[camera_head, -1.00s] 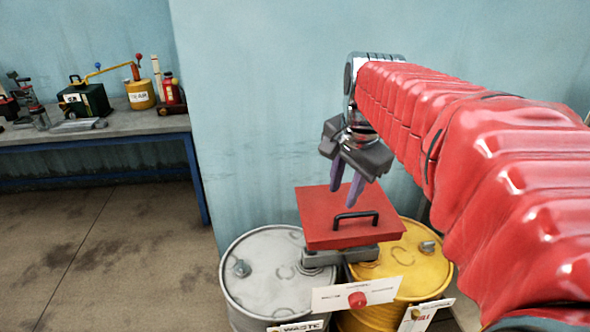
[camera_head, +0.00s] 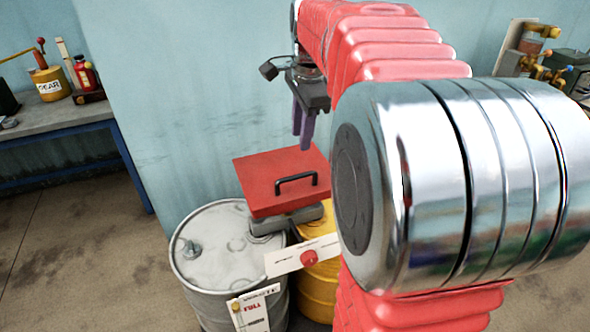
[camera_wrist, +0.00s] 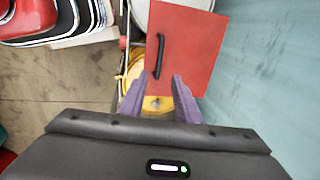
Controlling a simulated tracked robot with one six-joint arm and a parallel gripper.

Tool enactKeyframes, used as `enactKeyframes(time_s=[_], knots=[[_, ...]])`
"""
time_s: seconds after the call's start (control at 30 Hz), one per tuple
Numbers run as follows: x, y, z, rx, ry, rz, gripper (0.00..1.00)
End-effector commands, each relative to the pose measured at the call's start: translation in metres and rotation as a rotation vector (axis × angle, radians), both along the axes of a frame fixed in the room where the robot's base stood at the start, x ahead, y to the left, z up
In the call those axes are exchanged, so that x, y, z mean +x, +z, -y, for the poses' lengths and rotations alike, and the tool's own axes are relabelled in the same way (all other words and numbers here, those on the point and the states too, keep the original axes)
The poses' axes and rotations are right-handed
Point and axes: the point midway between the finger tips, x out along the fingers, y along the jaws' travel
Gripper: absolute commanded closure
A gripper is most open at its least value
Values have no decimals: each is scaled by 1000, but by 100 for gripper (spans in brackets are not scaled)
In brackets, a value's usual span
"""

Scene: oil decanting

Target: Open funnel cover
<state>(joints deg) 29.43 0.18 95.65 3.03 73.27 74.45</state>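The funnel cover (camera_head: 262,192) is a flat red square lid with a black bar handle (camera_head: 297,181) on its top. It lies shut above the two drums in the head view. In the wrist view the red cover (camera_wrist: 190,50) and its black handle (camera_wrist: 159,56) show ahead of the fingers. My gripper (camera_head: 303,140) hangs with its purple fingers pointing down, above the cover and apart from the handle. In the wrist view the fingers of my gripper (camera_wrist: 157,95) are spread with a gap between them and nothing held.
A grey drum (camera_head: 222,250) stands under the cover at left, a yellow drum (camera_head: 318,285) at right, partly hidden by my arm. A white panel with a red knob (camera_head: 308,258) is in front. A bench (camera_head: 75,115) stands at left. The wall (camera_head: 200,110) is close behind.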

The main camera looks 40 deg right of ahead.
Motion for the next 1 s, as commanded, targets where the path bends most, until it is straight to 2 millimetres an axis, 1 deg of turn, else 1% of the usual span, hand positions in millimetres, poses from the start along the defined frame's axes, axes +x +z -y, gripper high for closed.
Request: enactKeyframes(time_s=[0.17,0.8,1.0], knots=[[3,-17,0,2,1,-3,70],[20,-112,5,2,0,-4,70],[24,-129,6,0,0,-1,70]])
